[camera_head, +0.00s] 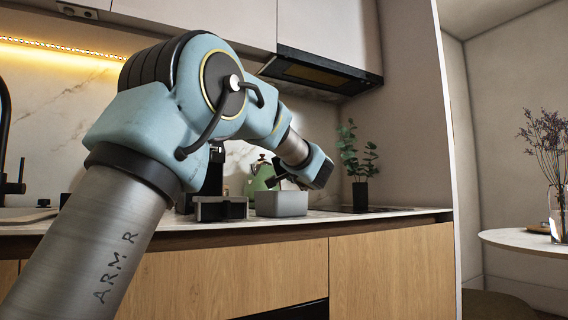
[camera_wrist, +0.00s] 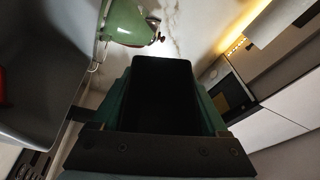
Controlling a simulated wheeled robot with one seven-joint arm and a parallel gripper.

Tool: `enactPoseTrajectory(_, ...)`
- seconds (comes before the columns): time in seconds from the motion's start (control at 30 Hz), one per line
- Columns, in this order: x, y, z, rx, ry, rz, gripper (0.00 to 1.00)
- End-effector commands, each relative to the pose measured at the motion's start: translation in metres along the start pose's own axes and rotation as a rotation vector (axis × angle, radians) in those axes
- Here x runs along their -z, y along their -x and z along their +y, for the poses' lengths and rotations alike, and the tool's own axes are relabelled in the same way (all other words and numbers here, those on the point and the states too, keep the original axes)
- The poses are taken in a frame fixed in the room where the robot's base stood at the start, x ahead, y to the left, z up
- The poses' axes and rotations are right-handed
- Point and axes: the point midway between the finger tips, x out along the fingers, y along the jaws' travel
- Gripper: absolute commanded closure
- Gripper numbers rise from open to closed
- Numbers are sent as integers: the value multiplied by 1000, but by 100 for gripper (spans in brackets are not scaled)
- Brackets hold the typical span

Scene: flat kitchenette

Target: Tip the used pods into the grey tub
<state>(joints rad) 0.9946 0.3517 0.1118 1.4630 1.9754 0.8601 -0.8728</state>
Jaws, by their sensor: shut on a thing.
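The grey tub (camera_head: 282,204) stands on the counter in the head view. My gripper (camera_head: 276,182) is just above it, turned toward the left. In the wrist view, my gripper (camera_wrist: 163,110) is shut on a black box-shaped container (camera_wrist: 164,90), which lies between its two jaws. The inside of the container is too dark to tell whether it holds pods. A large grey surface (camera_wrist: 45,95) fills the left of the wrist view and looks like the tub's wall, very close. A small red patch (camera_wrist: 2,86) shows at its left edge.
A green kettle (camera_head: 262,174) stands behind the tub, and also shows in the wrist view (camera_wrist: 128,23). A dark appliance with a black-fronted base (camera_head: 221,209) stands left of the tub. A potted plant (camera_head: 360,196) is to the right. A range hood (camera_head: 318,74) hangs above.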

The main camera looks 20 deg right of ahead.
Motion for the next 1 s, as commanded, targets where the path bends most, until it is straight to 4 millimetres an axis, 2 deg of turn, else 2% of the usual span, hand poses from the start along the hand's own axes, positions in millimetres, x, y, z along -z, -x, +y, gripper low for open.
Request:
enactPoseTrajectory(0.03,3,-1,-6,-8,-17,0,79)
enactPoseTrajectory(0.1,4,-2,-7,-18,-41,0,79)
enactPoseTrajectory(1.0,13,-5,0,-135,-319,1,79)
